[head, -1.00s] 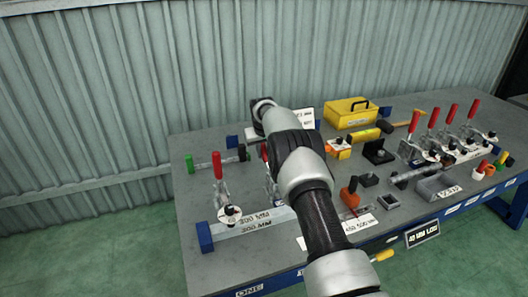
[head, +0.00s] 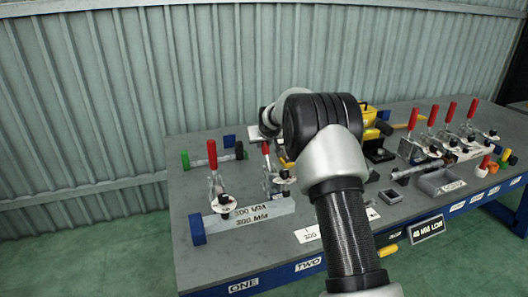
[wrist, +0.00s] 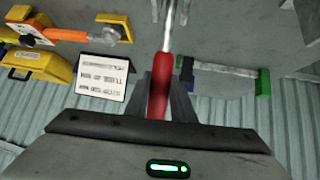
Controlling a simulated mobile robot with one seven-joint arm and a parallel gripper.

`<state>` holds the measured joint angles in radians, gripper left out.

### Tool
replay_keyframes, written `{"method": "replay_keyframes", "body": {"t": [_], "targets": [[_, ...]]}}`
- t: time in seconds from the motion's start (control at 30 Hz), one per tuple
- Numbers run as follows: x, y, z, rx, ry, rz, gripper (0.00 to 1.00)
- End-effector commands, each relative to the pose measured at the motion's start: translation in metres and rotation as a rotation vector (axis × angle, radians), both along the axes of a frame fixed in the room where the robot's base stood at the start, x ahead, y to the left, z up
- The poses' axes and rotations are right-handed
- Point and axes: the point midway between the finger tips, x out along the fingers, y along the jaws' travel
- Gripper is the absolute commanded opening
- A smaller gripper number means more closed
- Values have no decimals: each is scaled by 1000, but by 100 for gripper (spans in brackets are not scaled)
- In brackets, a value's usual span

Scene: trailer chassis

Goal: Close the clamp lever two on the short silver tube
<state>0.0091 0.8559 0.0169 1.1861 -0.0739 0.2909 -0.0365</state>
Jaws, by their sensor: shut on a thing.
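The short silver tube (head: 262,214), marked 300 MM, lies along the front left of the bench. Two toggle clamps with red levers stand at it. The left clamp's lever (head: 212,154) is upright. The right-hand clamp, lever two (head: 266,148), also looks upright, with its handle just below my wrist. In the wrist view my gripper (wrist: 160,88) is shut on this red lever (wrist: 161,70), which runs between the two fingers. The lever's metal shank continues beyond them. In the head view my gripper's fingers are hidden or too small to make out.
A rod with green and black ends (head: 225,158) lies behind the clamps. A yellow toolbox (wrist: 40,65) and a white sign (wrist: 102,77) are nearby. A corrugated wall rises behind the bench.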

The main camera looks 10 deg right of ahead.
Motion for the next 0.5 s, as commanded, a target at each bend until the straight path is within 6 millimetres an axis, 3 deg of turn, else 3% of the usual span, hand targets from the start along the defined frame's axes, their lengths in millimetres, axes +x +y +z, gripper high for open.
{"method": "replay_keyframes", "body": {"t": [0.27,0.3,0.4,0.5], "targets": [[-1,-1,0,0,3,-2,0],[-1,-1,0,0,3,-2,29],[-1,-1,0,0,3,-2,41],[0,-1,0,0,3,-2,41]]}}
